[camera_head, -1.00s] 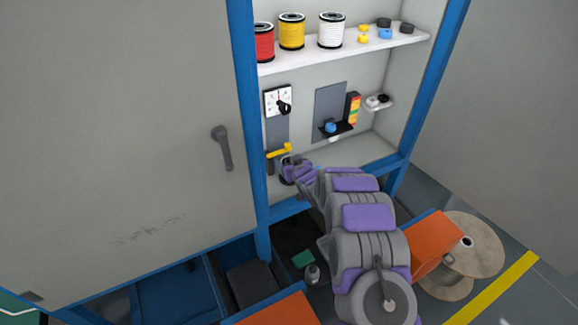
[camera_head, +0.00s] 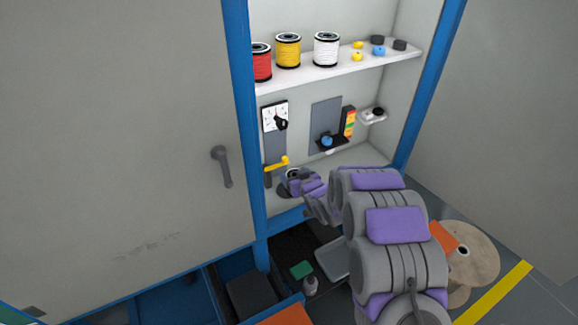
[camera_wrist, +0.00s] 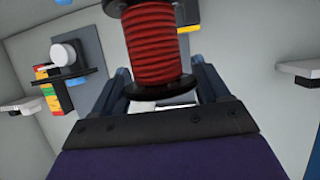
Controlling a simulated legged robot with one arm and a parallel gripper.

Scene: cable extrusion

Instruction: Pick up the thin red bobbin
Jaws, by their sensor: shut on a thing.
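The thin red bobbin (camera_wrist: 152,45) shows large in the wrist view, a ribbed red winding between black flanges. It stands between the two fingers of my gripper (camera_wrist: 158,85), which is shut on it. In the head view my gripper (camera_head: 296,182) is low in the cabinet, at its lower surface, below the yellow handle. Only the dark rim of the bobbin (camera_head: 293,173) shows there; its red winding is hidden. I cannot tell whether the bobbin still touches the surface.
A larger red spool (camera_head: 261,63), a yellow spool (camera_head: 288,50) and a white spool (camera_head: 326,49) stand on the upper shelf (camera_head: 330,78). A yellow handle (camera_head: 278,164) is close to my gripper. The blue cabinet post (camera_head: 240,110) stands to the left.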

